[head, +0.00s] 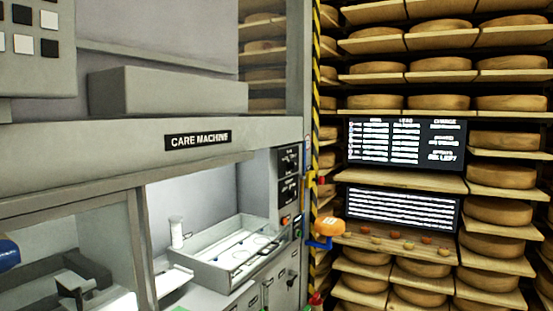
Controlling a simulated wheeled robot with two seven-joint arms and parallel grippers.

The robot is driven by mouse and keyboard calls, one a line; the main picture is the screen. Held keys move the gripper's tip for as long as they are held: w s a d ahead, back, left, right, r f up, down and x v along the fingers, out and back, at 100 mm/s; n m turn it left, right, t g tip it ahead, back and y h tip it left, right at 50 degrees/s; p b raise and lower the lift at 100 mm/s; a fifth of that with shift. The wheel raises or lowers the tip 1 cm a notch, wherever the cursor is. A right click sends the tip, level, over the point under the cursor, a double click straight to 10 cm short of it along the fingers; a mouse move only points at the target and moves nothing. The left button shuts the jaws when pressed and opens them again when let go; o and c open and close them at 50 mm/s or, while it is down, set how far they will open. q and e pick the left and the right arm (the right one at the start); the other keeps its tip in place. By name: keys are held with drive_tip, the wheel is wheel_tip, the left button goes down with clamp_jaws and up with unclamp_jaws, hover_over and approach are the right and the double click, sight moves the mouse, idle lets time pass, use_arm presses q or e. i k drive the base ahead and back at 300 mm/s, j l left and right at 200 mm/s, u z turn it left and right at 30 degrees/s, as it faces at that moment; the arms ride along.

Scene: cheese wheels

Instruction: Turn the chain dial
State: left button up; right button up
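A machine labelled CARE MACHINE fills the left and middle of the head view. At its right front corner are two small black control plates, an upper one (288,160) and a lower one (288,191), with pale marks on them. The marks are too small to read, so I cannot tell which, if either, carries the chain dial or how it is turned. Neither of my grippers can be made out in this view.
A grey tray unit (235,252) with a white cup (176,232) beside it stands in the machine's lit bay. An orange rounded part (329,227) juts out near the striped post (315,110). Shelves of cheese wheels (440,65) and two text screens (407,145) stand at right.

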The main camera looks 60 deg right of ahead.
sight(293, 164)
drive_tip(key=l+z, duration=0.15)
drive_tip(key=z, duration=0.3)
drive_tip(key=l+z, duration=0.1)
drive_tip(key=z, duration=0.3)
drive_tip(key=i+l+z, duration=0.2)
drive_tip(key=l, duration=0.2)
drive_tip(key=l+z, duration=0.2)
drive_tip(key=l, duration=0.15)
drive_tip(key=i+l+z, duration=0.2)
drive_tip(key=l, duration=0.15)
drive_tip(key=i+l+z, duration=0.2)
drive_tip(key=l, duration=0.15)
drive_tip(key=i+l, duration=0.15)
drive_tip(key=l, duration=0.25)
drive_tip(key=i+l, duration=0.2)
drive_tip(key=l, duration=0.15)
drive_tip(key=i+l, duration=0.15)
drive_tip(key=l, duration=0.25)
drive_tip(key=z, duration=0.05)
